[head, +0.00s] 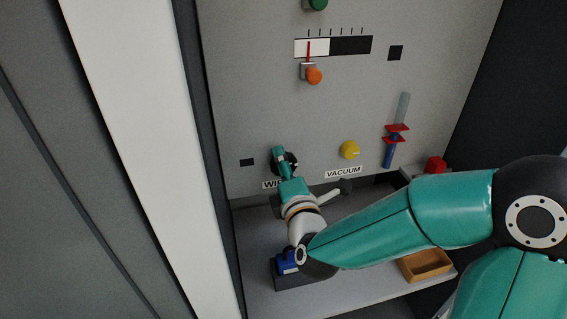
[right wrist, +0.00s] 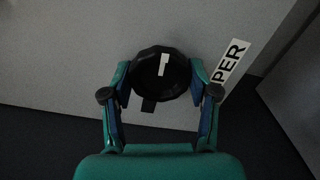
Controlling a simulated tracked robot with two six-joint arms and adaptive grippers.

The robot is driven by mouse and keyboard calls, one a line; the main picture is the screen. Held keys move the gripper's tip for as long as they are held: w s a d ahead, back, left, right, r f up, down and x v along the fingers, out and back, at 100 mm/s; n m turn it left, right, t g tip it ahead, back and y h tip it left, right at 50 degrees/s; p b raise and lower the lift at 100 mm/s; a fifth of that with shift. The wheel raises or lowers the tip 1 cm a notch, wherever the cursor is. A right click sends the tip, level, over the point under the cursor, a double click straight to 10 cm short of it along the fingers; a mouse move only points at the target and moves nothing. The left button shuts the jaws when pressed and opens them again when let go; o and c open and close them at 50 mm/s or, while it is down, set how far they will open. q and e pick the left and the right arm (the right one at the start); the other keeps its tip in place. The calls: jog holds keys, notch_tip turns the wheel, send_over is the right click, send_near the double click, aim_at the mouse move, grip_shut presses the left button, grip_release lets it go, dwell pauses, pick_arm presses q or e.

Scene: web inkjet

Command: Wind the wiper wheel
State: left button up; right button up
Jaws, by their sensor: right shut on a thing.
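The wiper wheel is a black, faceted round knob on the grey panel. In the right wrist view the wheel (right wrist: 153,92) shows a white mark from its centre up to its top edge. My right gripper (right wrist: 160,77) has one finger on each side of the wheel and is shut on it. In the head view the wheel (head: 292,163) is mostly covered by my right gripper (head: 284,161). The label below it is partly hidden; "PER" shows in the wrist view (right wrist: 231,61). My left gripper is not in view.
A yellow knob (head: 350,150) sits right of the wheel above the VACUUM label (head: 343,172). A gauge (head: 345,46) and orange knob (head: 314,76) are higher up. The shelf below holds a blue object (head: 287,262) and a brown tray (head: 428,263). A white post (head: 130,130) stands left.

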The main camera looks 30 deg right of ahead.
jog(key=n, duration=0.1)
jog(key=n+p, duration=0.1)
jog(key=n, duration=0.2)
jog(key=shift+f+n, duration=0.25)
jog(key=shift+n, duration=0.05)
jog(key=n+p, duration=0.3)
jog(key=p, duration=0.3)
jog(key=shift+r+n+p, duration=0.15)
jog(key=shift+n+p, duration=0.2)
jog(key=shift+n, duration=0.05)
jog(key=shift+n+p, duration=0.4)
jog(key=shift+p, duration=0.2)
jog(key=shift+f, duration=0.2)
jog(key=o, duration=0.9)
jog(key=shift+o, duration=1.3)
jog(key=shift+d+r, duration=0.1)
jog(key=shift+r, duration=0.1)
